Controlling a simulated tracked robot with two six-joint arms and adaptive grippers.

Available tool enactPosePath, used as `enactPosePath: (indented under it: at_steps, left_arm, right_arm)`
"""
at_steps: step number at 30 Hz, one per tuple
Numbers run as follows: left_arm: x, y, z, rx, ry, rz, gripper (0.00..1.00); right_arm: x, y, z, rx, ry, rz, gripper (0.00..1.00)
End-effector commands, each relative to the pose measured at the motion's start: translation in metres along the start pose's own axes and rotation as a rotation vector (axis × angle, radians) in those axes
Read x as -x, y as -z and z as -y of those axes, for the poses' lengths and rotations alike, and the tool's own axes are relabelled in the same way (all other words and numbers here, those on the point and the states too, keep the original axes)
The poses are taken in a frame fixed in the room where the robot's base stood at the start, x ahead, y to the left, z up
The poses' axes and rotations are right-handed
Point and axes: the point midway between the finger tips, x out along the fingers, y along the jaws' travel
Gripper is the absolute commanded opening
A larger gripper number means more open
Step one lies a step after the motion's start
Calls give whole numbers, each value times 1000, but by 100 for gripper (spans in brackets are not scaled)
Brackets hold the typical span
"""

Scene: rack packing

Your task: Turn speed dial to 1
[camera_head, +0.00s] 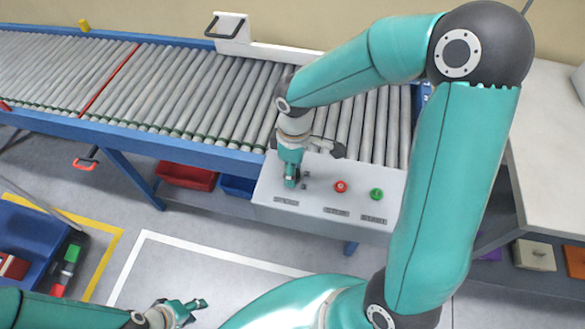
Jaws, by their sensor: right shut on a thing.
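The control panel (322,204) is a pale box at the front edge of the roller conveyor. It carries a red button (341,187), a green button (376,194) and, at its left end, the speed dial, with small dark marks beside it. My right gripper (290,182) points down at the left end of the panel and is shut on the dial. The gripper hides most of the dial, so its setting cannot be read. My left gripper (198,308) is low in the picture, over the floor, apart from the panel; it looks open and empty.
The roller conveyor (180,80) runs along the back, with a blue side rail. A red bin (187,176) and a blue bin (238,186) sit below it. A blue crate (25,235) is at the left. A pale table (548,140) stands at the right.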

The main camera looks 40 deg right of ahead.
Motion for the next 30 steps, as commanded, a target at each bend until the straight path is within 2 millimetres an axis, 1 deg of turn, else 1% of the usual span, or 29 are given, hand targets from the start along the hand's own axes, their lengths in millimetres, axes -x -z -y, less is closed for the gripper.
enactPosePath:
  at_steps: [6,12,28,29,30]
  left_arm:
    - [2,0,-1,0,0,0,40]
    - [3,0,-1,0,0,0,40]
    - [3,0,-1,0,0,0,40]
    - [3,0,-1,0,0,0,40]
    - [3,0,-1,0,0,0,40]
  right_arm:
    - [1,1,-1,141,-3,7,5]
    - [1,1,-1,215,-4,11,5]
    - [2,1,-2,246,-6,13,5]
    - [2,1,-2,246,-6,13,42]
    - [2,1,-2,246,-6,13,48]
